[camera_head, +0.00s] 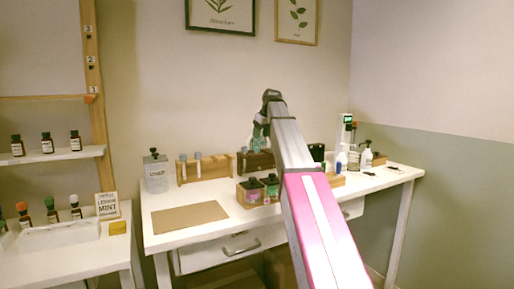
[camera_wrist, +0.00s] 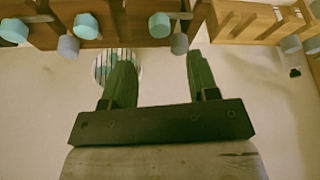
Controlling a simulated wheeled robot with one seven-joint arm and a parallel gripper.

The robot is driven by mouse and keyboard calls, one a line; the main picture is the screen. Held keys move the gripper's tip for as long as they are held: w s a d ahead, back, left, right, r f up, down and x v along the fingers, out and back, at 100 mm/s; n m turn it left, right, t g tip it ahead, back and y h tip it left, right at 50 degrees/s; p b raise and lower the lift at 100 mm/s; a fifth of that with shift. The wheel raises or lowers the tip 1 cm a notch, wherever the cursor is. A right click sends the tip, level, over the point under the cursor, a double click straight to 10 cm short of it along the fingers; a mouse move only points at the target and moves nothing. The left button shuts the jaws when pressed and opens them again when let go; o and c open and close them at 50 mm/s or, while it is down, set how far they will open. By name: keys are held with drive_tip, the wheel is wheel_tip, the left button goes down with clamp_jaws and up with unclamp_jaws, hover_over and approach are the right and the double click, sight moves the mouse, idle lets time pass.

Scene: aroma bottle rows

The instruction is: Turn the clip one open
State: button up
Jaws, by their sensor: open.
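No part marked as a clip can be told for certain. On the wooden post (camera_head: 91,60) at the left of the head view are tags numbered 3, 2 and 1, with a small orange piece (camera_head: 91,98) by the 1. My gripper (camera_wrist: 158,68) is open and empty in the wrist view, its two green fingers apart over the pale table. In the head view it is small and partly hidden by my arm, over the back of the table. A dark brown wooden rack (camera_wrist: 130,22) with teal and grey round ends lies just beyond the fingertips. A round striped thing (camera_wrist: 101,68) is partly behind the left finger.
A lighter wooden rack (camera_wrist: 233,22) is at the upper right of the wrist view. On the white table (camera_head: 190,240) are a brown mat (camera_head: 190,217), a clear container (camera_head: 155,172) and a wooden box of dark-capped jars (camera_head: 241,198). Bottles stand on the left shelf (camera_head: 85,153).

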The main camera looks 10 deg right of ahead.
sight(257, 148)
drive_tip(key=x, duration=0.7)
drive_tip(key=shift+w+f, duration=0.15)
drive_tip(key=shift+f, duration=0.05)
drive_tip(key=shift+a, duration=0.1)
drive_tip(key=c, duration=0.9)
